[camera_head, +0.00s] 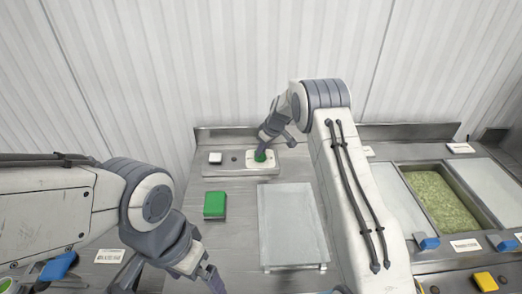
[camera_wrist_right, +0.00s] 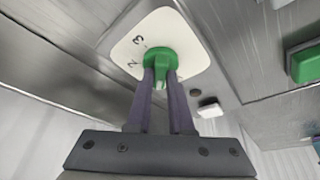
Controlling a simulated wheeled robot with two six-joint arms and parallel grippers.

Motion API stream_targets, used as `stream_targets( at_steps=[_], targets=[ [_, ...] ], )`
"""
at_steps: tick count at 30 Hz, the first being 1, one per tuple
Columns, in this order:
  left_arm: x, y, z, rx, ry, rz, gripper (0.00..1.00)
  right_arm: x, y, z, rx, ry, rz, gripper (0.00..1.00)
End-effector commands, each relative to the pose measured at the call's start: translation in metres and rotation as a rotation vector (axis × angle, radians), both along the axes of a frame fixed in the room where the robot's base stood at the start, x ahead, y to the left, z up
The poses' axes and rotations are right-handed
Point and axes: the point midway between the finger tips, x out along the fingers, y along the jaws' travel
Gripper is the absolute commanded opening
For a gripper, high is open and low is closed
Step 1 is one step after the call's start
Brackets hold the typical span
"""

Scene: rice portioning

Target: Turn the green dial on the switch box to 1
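The switch box (camera_head: 240,170) is a low metal block at the back of the counter. It carries a white plate with the green dial (camera_head: 261,156). In the right wrist view the green dial (camera_wrist_right: 160,60) sits on the white plate (camera_wrist_right: 185,45), where the digits 2 and 3 show; I cannot make out a 1. My right gripper (camera_wrist_right: 161,76) has one finger on each side of the dial's grip, seemingly close against it. In the head view the right gripper (camera_head: 264,148) reaches down onto the dial. My left gripper (camera_head: 211,280) hangs at the lower front, away from the box; its opening is unclear.
A white button (camera_head: 215,158) is on the box's left end. A green block (camera_head: 215,205) and a pale tray (camera_head: 290,228) lie in front. A bin of green grains (camera_head: 442,203) is at the right. My right arm covers part of the counter.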

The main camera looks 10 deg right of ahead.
Motion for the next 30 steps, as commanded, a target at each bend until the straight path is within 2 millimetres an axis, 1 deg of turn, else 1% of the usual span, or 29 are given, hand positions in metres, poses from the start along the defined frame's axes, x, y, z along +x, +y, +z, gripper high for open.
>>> stream_targets(
  at_steps=[8, 12, 19, 29, 30],
  targets=[
    [0.0001, 0.0, -0.0012, 0.0, 0.0, 0.0, 1.0, -0.0001, 0.0002, -0.0002, -0.002, 0.0, -0.02, 0.0],
    [0.0, 0.0, -0.0045, 0.0, 0.0, 0.0, 1.0, -0.0005, 0.0009, -0.0002, -0.002, 0.0, -0.116, 0.0],
    [0.0, 0.0, -0.0024, 0.0, 0.0, 0.0, 1.0, -0.0006, 0.0013, 0.0005, -0.001, -0.001, -0.247, 0.0],
    [0.0, 0.0, -0.0024, 0.0, 0.0, 0.0, 1.0, -0.0005, 0.0011, 0.0004, -0.001, -0.002, -0.264, 0.0],
    [0.0, 0.0, -0.0024, 0.0, 0.0, 0.0, 1.0, -0.0005, 0.0011, 0.0004, -0.001, -0.002, -0.264, 0.28]
  ],
)
